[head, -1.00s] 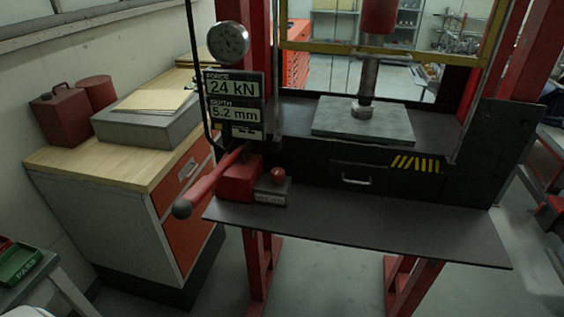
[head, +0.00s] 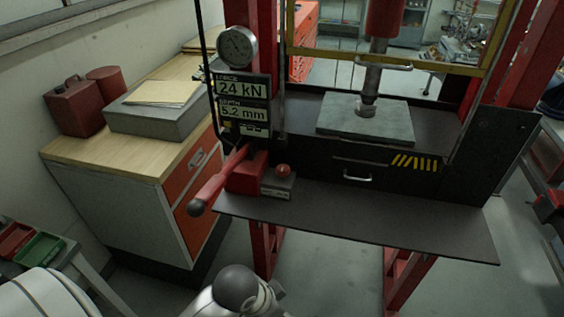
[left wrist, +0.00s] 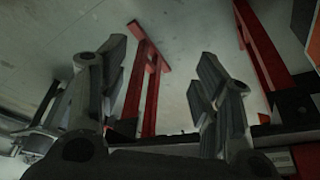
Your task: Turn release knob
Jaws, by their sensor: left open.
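The release knob (head: 283,170) is a small red ball on a labelled block at the left of the press's front shelf. Beside it are a red pump body (head: 246,177) and a red lever (head: 212,187) with a dark ball end. The display (head: 241,100) reads 24 kN and 5.2 mm, under a round gauge (head: 237,46). My left gripper (left wrist: 165,65) shows open and empty in the left wrist view, with floor and red press legs beyond. Its fingers do not show in the head view and are apart from the knob. My right gripper is not in view.
The press shelf (head: 400,225) is bare to the right of the knob. A steel plate (head: 365,120) lies under the ram (head: 371,80). A wooden-topped cabinet (head: 120,155) stands close on the left, carrying red cans and a grey box. Open floor lies below.

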